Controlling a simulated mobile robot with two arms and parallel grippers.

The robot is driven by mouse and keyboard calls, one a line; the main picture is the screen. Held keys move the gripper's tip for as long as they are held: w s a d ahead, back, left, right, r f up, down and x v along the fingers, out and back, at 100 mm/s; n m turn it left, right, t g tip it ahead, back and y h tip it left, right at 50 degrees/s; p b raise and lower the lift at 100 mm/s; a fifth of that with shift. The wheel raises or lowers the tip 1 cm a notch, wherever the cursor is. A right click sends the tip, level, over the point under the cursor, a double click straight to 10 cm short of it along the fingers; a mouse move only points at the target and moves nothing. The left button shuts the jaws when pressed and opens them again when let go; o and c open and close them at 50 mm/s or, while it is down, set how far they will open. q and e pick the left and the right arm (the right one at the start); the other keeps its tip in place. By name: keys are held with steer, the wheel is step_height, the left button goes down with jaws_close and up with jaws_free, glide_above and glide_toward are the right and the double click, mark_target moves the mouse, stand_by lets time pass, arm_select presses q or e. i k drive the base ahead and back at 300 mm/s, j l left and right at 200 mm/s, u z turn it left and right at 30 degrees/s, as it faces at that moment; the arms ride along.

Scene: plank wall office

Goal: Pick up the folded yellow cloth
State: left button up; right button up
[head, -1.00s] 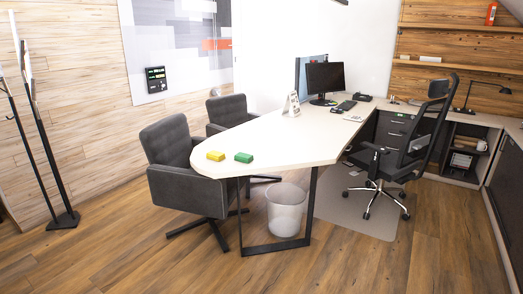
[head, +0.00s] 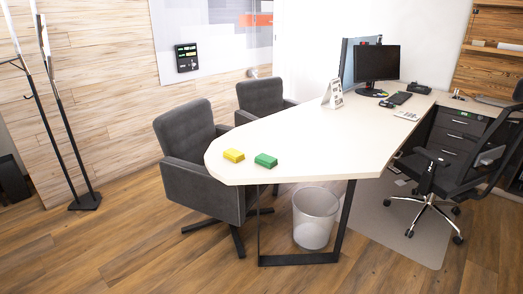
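The folded yellow cloth (head: 233,156) is a small yellow block-like bundle. It lies on the near rounded end of the cream desk (head: 320,140), close to the left edge. A similar green folded item (head: 266,160) lies just right of it, with a small gap between them. Neither of my grippers shows in the head view.
Two dark grey armchairs (head: 187,140) stand along the desk's left side. A translucent waste bin (head: 315,218) and a black metal leg (head: 300,260) are under the near end. A black office chair (head: 465,165) is at right. The wooden floor in front is clear.

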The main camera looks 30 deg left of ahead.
mark_target(234, 156)
steer(key=i+l+u, duration=0.25)
steer(key=i, duration=0.2)
steer(key=i+l+u, duration=0.1)
steer(key=i+u, duration=0.2)
steer(key=i, duration=0.1)
